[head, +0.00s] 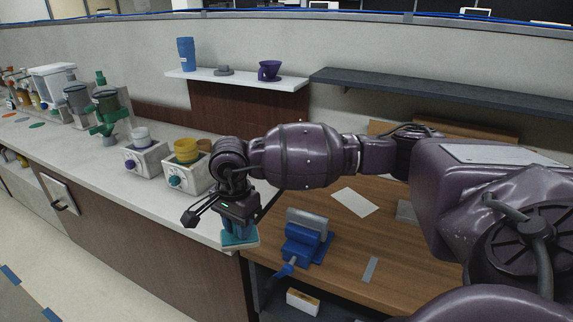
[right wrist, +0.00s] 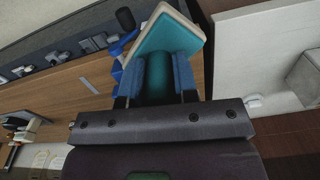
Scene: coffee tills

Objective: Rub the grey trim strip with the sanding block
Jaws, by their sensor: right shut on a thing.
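My right gripper (head: 238,226) is shut on the sanding block (head: 241,241), a teal block with a cream base. It holds the block in the air near the left end of the wooden bench, left of the blue vise. In the right wrist view the block (right wrist: 174,32) shows between the blue fingers, its cream-edged face tilted. A short flat grey strip (head: 370,269) lies on the wooden bench near its front edge, apart from the block; it looks like the trim strip. My left gripper is not in view.
A blue vise (head: 303,245) stands on the wooden bench (head: 335,275), just right of the held block. A pale sheet (head: 355,202) lies behind it. Grinders (head: 187,177) stand on the white counter at left. A dark shelf (head: 440,95) runs along the wall.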

